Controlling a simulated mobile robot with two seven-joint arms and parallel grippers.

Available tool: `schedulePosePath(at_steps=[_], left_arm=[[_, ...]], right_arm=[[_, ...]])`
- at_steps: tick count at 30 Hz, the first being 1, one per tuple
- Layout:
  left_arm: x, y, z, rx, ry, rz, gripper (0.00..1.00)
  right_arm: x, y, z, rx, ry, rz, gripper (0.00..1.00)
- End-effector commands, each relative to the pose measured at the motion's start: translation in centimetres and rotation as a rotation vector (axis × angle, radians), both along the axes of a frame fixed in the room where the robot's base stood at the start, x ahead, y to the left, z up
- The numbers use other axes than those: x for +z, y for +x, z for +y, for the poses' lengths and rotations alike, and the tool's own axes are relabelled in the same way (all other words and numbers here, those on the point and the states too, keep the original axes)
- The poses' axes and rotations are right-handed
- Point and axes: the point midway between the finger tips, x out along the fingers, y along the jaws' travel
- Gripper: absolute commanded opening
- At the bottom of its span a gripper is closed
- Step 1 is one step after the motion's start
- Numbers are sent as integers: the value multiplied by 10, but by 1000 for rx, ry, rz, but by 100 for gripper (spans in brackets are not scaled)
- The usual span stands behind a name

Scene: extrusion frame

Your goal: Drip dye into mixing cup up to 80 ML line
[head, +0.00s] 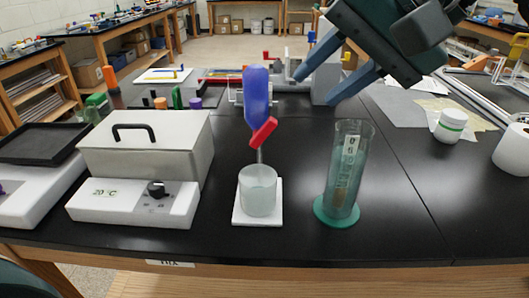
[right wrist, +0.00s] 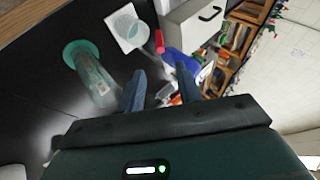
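A blue dye vessel (head: 257,88) hangs upright in the head view, with a red tap handle (head: 264,131) set diagonally below it. Its thin spout points down into the mixing cup (head: 258,192), which is pale and translucent and stands on a white pad (head: 257,218). I cannot read a level or an 80 ML line. My right gripper (head: 318,88) is open and empty, above and right of the tap, apart from it. In the right wrist view, the blue vessel (right wrist: 182,64), red handle (right wrist: 160,42) and cup (right wrist: 127,27) lie beyond the fingers. My left gripper is out of view.
A tilted-looking green-based graduated cylinder (head: 345,175) stands right of the cup. A white 20 °C box (head: 145,150) stands to the left. A white jar (head: 450,125) is at right. The black benchtop (head: 290,240) is clear in front.

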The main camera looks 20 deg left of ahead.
Motion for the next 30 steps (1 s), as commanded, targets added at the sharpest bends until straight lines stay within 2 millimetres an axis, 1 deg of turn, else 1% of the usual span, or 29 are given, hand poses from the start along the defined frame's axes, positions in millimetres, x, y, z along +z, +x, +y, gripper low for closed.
schedulePosePath(at_steps=[1,5,8,11,21,25,30], left_arm=[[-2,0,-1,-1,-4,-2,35],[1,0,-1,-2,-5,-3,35],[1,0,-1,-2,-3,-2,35],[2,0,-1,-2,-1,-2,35],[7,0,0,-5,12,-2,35],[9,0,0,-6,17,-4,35],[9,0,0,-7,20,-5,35]], right_arm=[[-3,0,0,1,0,-1,35],[-3,0,2,1,0,1,35],[-9,2,7,1,0,2,35],[-21,5,17,2,-2,3,35],[-73,20,61,2,-1,5,35],[-88,25,72,0,0,3,35],[-98,28,81,1,0,1,35]])
